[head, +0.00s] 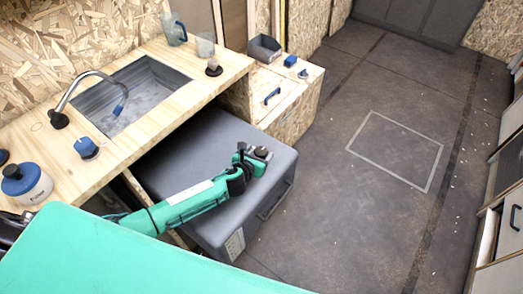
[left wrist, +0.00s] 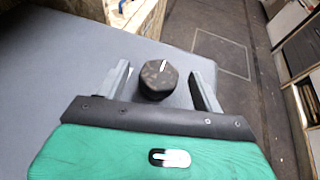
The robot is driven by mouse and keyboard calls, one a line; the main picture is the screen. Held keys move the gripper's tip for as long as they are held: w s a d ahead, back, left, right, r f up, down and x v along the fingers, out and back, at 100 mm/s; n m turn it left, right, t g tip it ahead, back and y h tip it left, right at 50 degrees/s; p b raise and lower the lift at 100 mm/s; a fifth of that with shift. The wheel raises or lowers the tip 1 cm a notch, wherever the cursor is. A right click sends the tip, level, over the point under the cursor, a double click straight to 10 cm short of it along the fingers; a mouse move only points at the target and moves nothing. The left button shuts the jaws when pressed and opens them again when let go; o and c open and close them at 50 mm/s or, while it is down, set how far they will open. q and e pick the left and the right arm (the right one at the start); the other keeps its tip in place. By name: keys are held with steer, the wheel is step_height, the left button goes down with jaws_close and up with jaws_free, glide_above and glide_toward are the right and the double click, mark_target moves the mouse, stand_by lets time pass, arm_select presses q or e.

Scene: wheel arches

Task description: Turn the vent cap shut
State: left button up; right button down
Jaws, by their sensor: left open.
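The vent cap (left wrist: 157,84) is a dark, faceted knob with a white line on its top, on the grey box (left wrist: 60,75). The line points almost straight up in the left wrist view. In the head view the cap (head: 262,152) sits near the back right of the box (head: 190,150). My left gripper (left wrist: 163,76) is open, with one finger on each side of the cap and a visible gap to each. In the head view my left gripper (head: 250,158) is over the box top at the cap. My right gripper is not in view.
A wooden counter (head: 158,112) with a sink (head: 130,95) and tap runs behind the box. A low wooden cabinet (head: 290,105) stands beyond it, with a dark bin (head: 264,48) on top. The floor (head: 350,210) to the right is clear.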

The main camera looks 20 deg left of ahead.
arm_select(q)
steer(key=x, duration=0.2)
steer(key=shift+w+f, duration=0.15)
steer(key=shift+w, duration=0.15)
steer(key=shift+w+d, duration=0.1)
steer(key=shift+w, duration=0.05)
steer(key=c, duration=1)
